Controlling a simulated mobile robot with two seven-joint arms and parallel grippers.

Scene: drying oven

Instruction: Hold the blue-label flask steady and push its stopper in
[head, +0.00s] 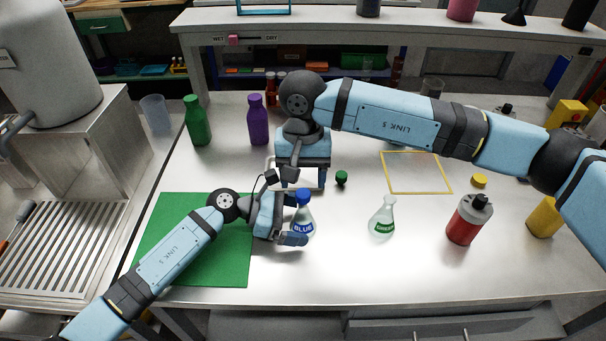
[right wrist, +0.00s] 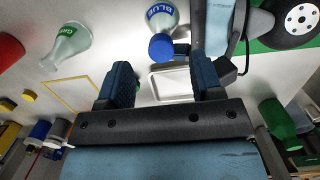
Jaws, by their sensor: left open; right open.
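The blue-label flask (head: 303,222) stands upright on the table beside the green mat, with its blue stopper (head: 303,196) at its mouth. How deep the stopper sits is unclear. My left gripper (head: 294,221) is open, with one finger on either side of the flask; contact is not clear. My right gripper (head: 303,182) is open and empty, pointing down just behind the flask. In the right wrist view the blue stopper (right wrist: 162,47) lies beyond my right fingertips (right wrist: 162,80), apart from them.
A white tray (right wrist: 170,95) lies beneath my right gripper. A green stopper (head: 342,177) and an open green-label flask (head: 383,217) stand to the right, near a yellow frame (head: 448,181) and a red bottle (head: 464,222). Green (head: 197,122) and purple (head: 258,121) bottles stand behind. The front right table is clear.

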